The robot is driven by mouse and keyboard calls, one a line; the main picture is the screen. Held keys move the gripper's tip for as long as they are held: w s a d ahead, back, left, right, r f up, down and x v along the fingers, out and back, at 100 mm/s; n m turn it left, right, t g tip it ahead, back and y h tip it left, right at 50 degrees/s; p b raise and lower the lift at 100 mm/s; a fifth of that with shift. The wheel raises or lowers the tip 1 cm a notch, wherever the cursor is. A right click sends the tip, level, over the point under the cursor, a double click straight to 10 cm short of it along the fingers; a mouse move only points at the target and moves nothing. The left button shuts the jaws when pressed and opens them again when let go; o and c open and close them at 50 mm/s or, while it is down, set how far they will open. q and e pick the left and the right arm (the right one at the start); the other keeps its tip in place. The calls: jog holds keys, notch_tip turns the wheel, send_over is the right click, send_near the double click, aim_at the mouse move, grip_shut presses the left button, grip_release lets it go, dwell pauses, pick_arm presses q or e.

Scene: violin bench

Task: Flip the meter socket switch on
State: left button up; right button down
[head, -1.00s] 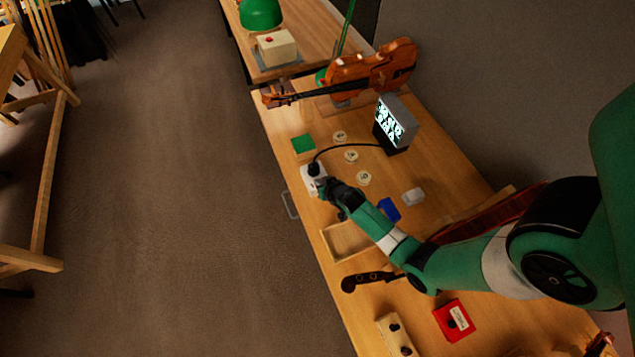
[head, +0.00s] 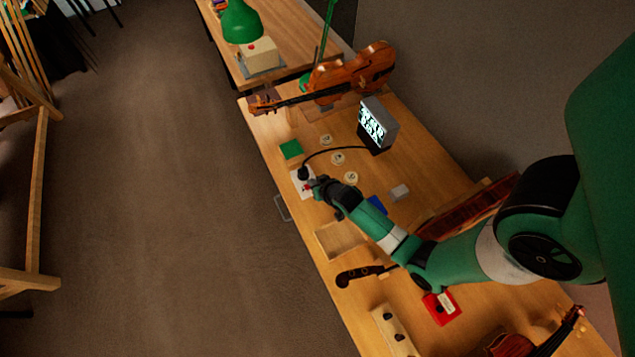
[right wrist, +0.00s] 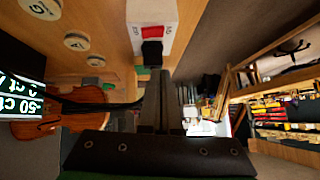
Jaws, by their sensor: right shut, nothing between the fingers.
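The white meter socket (head: 296,184) sits near the bench's left edge, with a black plug (head: 303,173) in it. A small red switch part (head: 308,188) shows beside my right gripper (head: 316,184). In the right wrist view, the white socket (right wrist: 152,10) is at the top, with the red part (right wrist: 152,31) and a black part below it. My right gripper (right wrist: 155,76) is shut and empty, its fingertips close to the black part. I cannot tell whether they touch. The meter (head: 376,125) has a lit display. My left gripper is not in view.
A black cable (head: 340,150) runs from plug to meter. Several round discs (head: 338,159), a green block (head: 291,149) and a wooden tray (head: 338,238) lie nearby. A violin (head: 350,75) lies beyond the meter. A blue block (head: 377,204) is beside my right arm.

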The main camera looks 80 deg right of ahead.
jog(key=v, duration=0.6)
jog(key=shift+w+a+p, duration=0.2)
jog(key=shift+a+p, duration=0.15)
jog(key=shift+a, duration=0.15)
jog(key=shift+r, duration=0.1)
